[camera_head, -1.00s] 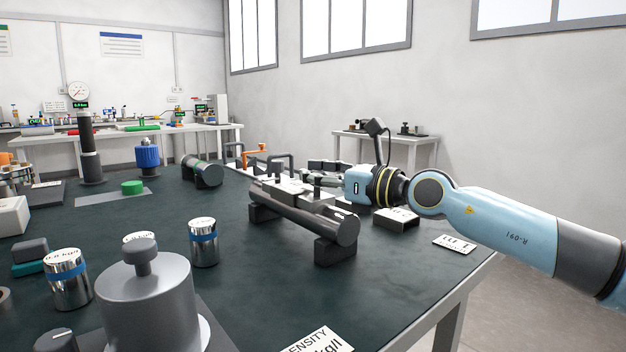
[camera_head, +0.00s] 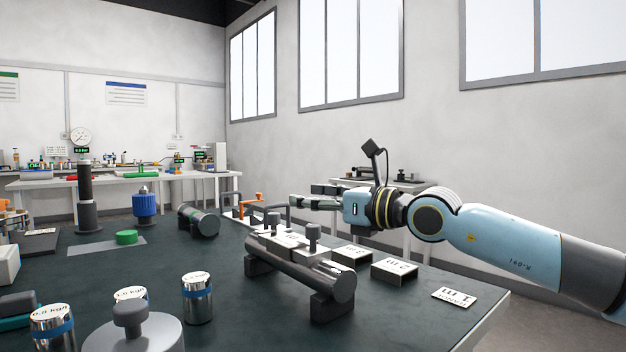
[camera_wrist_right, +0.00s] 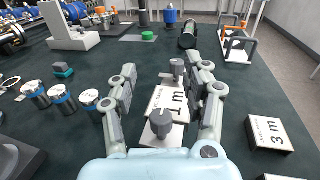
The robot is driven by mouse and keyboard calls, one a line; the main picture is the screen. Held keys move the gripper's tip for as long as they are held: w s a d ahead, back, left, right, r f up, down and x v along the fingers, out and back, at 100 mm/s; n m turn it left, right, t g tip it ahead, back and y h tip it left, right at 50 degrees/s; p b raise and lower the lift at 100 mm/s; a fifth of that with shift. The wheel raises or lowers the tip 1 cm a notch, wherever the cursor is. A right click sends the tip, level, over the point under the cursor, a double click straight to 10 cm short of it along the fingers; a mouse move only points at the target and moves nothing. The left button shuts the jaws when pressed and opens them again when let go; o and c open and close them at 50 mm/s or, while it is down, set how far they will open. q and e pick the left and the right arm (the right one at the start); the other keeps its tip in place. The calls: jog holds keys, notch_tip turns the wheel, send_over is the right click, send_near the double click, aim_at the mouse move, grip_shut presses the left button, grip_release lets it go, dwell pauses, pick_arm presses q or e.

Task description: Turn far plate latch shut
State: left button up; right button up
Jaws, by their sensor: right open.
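A dark metal cylinder (camera_head: 325,279) lies on black supports on the green bench, with a pale plate on top. In the right wrist view the plate (camera_wrist_right: 165,103), marked "1 m", carries two dark knob-like latches. The near latch (camera_wrist_right: 161,121) and far latch (camera_wrist_right: 177,68) stand upright; how far each is turned I cannot tell. In the head view the near latch (camera_head: 312,236) and far latch (camera_head: 273,222) also show. My right gripper (camera_head: 300,201) is open and empty, above the plate. In the wrist view its fingers spread either side of the latches, apart from them. My left gripper is out of view.
Labelled dark blocks (camera_head: 395,270) stand right of the cylinder. Orange (camera_head: 247,203) and dark handle-shaped fixtures stand behind it. Silver canisters (camera_head: 197,298) and a large grey weight (camera_head: 133,332) are at the front left. The bench between them is clear.

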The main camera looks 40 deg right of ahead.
aim_at(313, 225)
notch_tip(313, 225, up, 5)
jog(key=shift+f, duration=0.2)
dwell(0.5)
